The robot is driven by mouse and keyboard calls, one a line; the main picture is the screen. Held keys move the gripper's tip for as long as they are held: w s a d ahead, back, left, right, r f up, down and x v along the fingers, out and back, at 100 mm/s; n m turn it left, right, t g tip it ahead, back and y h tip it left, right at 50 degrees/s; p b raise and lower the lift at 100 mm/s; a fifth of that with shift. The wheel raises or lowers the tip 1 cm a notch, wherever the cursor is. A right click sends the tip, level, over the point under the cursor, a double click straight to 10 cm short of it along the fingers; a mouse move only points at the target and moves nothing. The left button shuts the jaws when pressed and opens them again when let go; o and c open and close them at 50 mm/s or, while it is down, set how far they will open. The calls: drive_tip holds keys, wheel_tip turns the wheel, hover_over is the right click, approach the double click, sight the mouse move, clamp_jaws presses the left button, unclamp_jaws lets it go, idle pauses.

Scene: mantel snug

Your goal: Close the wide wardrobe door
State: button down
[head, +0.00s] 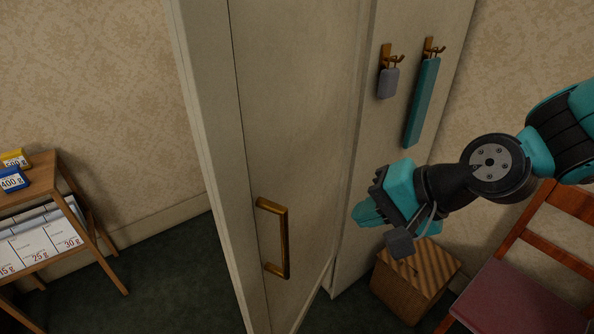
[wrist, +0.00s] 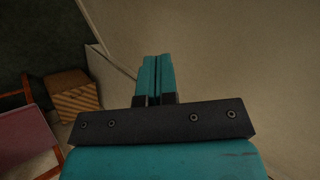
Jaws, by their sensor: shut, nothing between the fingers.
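The wide wardrobe door (head: 300,120) is a tall cream panel in the middle of the head view. It appears to stand swung out, its outer face turned right. A brass bar handle (head: 285,242) is near its near edge. The wardrobe panel with hooks (head: 360,130) meets its far edge; the interior is hidden. My gripper (head: 364,214) is shut and empty, right of the handle, fingers pointing left towards the door's face. In the wrist view my gripper (wrist: 157,62) has its fingers together before a plain cream surface (wrist: 240,60). Contact with it cannot be told.
A grey tag (head: 388,83) and a teal strip (head: 422,103) hang from brass hooks. A striped box (head: 405,290) and a wooden chair with a red seat (head: 520,300) stand under my arm. A shelf unit (head: 75,190) stands left. Dark green floor between is clear.

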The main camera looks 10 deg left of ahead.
drive_tip(key=r, duration=0.1)
drive_tip(key=p, duration=0.5)
approach(297, 213)
drive_tip(key=s+a+f, duration=0.1)
drive_tip(key=s+a, duration=0.3)
drive_tip(key=a, duration=0.1)
drive_tip(key=shift+w+a+f+m, duration=0.3)
drive_tip(key=shift+w+a+f, duration=0.05)
drive_tip(key=shift+w, duration=0.1)
